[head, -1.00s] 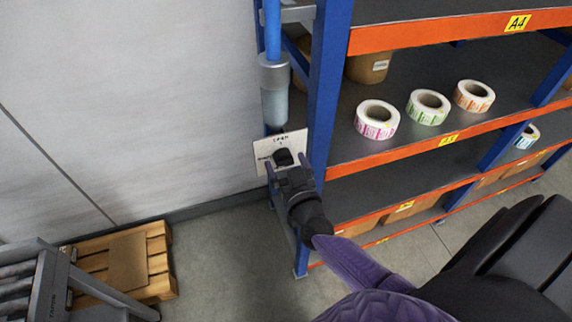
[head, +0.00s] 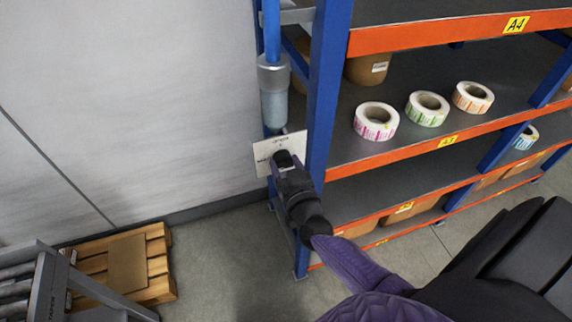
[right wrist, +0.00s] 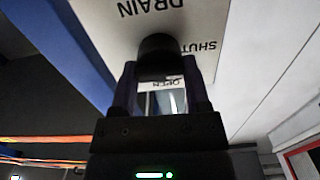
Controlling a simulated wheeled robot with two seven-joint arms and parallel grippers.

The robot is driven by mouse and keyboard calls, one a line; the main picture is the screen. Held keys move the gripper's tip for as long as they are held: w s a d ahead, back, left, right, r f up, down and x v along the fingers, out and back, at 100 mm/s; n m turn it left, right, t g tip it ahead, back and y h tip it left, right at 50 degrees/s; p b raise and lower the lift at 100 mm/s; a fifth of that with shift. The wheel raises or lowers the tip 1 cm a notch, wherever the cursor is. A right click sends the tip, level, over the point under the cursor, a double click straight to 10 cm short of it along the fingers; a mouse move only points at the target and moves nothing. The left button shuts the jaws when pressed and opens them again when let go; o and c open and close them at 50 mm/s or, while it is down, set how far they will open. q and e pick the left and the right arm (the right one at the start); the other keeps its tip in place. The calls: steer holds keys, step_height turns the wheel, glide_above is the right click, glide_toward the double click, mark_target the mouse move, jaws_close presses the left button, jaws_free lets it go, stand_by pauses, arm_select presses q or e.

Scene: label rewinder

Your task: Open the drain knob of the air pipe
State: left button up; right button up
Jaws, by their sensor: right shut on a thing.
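The blue air pipe (head: 272,30) runs down the blue rack post into a grey filter bowl (head: 273,95). Below the bowl is a white label plate (head: 265,153); in the right wrist view the plate (right wrist: 205,22) reads DRAIN, SHUT and OPEN upside down. The dark round drain knob (head: 283,157) stands out from the plate and also shows in the right wrist view (right wrist: 158,44). My right gripper (head: 285,168) is shut on the knob, with one finger on each side in the right wrist view (right wrist: 160,72). My left gripper is not in view.
The rack post (head: 330,90) stands close to the right of the gripper. Orange-edged shelves hold label rolls (head: 376,121) and cardboard boxes. A wooden pallet (head: 120,262) lies on the floor at lower left, beside a grey roller frame (head: 45,285).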

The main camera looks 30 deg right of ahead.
steer(key=m, duration=0.2)
steer(key=shift+m, duration=0.4)
steer(key=m, duration=0.2)
steer(key=shift+f+m, duration=0.1)
steer(key=shift+m, duration=1.2)
steer(key=m+b, duration=0.1)
steer(key=m, duration=0.5)
steer(key=shift+d+f, duration=0.1)
steer(key=shift+m+b, duration=0.5)
steer(key=shift+m, duration=1.5)
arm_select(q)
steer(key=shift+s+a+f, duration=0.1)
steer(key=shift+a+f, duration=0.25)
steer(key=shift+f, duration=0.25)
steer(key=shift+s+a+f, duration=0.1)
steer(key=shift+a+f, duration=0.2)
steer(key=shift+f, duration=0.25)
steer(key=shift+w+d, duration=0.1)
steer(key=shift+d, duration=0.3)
